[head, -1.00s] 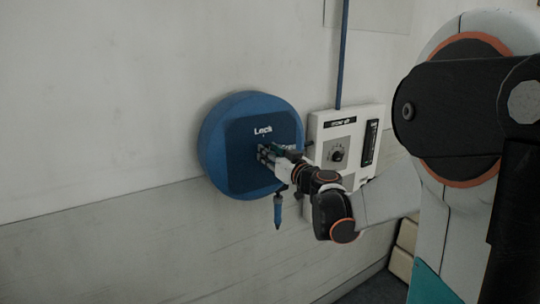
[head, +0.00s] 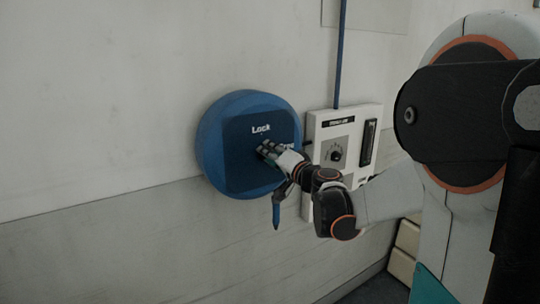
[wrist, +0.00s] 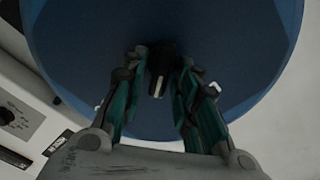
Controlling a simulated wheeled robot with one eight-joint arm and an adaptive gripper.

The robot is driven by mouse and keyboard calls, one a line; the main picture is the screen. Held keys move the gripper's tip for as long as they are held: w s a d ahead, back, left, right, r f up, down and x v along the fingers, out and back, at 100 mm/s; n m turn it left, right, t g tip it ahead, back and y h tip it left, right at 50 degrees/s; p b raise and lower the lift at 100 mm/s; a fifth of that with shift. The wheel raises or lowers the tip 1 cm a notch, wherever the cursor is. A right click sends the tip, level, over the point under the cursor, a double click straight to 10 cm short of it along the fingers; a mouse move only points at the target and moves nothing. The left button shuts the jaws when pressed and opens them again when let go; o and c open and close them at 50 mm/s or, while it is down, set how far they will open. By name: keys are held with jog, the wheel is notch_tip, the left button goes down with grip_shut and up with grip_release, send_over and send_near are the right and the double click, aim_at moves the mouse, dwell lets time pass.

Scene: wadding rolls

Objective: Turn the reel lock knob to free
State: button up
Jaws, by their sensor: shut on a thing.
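The round blue reel (head: 212,160) is on the wall, with a dark blue square face. The word "Lock" shows in white at its upper middle. A second label to its right is partly hidden by my gripper, and I cannot read it fully. My gripper (head: 263,151) is at the middle of the face. In the wrist view the small dark knob (wrist: 160,72) with a white mark sits between the fingers, and my gripper (wrist: 164,62) is shut on it. The head view hides the knob behind the fingers.
A white control box (head: 334,122) with a black dial (head: 336,155) is on the wall just right of the reel. A blue pipe (head: 341,55) runs up from it. A blue nozzle (head: 276,214) hangs below the reel. The wall to the left is clear.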

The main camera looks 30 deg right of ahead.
jog(key=m, duration=0.6)
jog(key=shift+d+f+m+b, duration=0.1)
jog(key=shift+f+m+b, duration=0.25)
jog(key=shift+m+b, duration=0.05)
dwell(0.3)
jog(key=o, duration=0.7)
jog(key=shift+o, duration=0.2)
jog(key=shift+s, duration=0.1)
jog(key=s, duration=0.7)
jog(key=shift+s, duration=0.15)
jog(key=shift+d, duration=0.1)
